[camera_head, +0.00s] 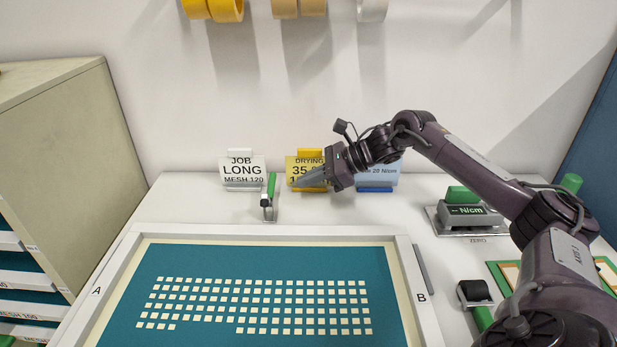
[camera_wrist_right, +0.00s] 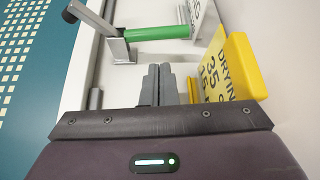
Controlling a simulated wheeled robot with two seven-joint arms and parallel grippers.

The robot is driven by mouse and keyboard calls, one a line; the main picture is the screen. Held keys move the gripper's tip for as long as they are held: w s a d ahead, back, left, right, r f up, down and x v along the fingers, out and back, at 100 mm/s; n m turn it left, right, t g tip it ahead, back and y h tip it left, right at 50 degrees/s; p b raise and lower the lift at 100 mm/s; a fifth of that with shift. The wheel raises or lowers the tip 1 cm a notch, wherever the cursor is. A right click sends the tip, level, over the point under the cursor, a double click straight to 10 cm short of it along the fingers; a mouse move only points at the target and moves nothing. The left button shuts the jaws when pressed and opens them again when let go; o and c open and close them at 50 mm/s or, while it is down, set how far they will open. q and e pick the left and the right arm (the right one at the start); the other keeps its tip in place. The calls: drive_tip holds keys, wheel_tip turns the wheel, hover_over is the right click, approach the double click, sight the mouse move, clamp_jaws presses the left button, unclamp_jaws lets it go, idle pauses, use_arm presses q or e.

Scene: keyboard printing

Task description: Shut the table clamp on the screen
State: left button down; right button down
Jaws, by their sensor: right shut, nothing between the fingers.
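The table clamp (camera_head: 268,201) stands at the back edge of the screen, with its green handle (camera_head: 271,184) pointing up. In the right wrist view the metal clamp (camera_wrist_right: 119,50) and its green handle (camera_wrist_right: 157,33) lie just beyond the fingertips. The screen (camera_head: 200,236) has a pale frame and teal mesh with rows of small pale squares. My right gripper (camera_head: 300,184) is shut and empty, right of the handle and apart from it; its fingers also show in the right wrist view (camera_wrist_right: 159,78). I cannot tell whether the clamp's black tip touches the frame. My left gripper is out of view.
Behind the clamp stand a white JOB card (camera_head: 242,172), a yellow DRYING card (camera_head: 301,166) close to my right gripper, and a blue card (camera_head: 378,172). A cabinet (camera_head: 60,140) stands at left.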

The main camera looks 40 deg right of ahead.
sight(284, 202)
drive_tip(key=p+x, duration=0.1)
drive_tip(key=x, duration=0.5)
drive_tip(key=shift+r, duration=0.1)
drive_tip(key=shift+w+a+f, duration=0.3)
drive_tip(key=shift+a+f, duration=0.05)
drive_tip(key=shift+b, duration=0.35)
drive_tip(key=shift+r, duration=0.1)
drive_tip(key=shift+b, duration=0.3)
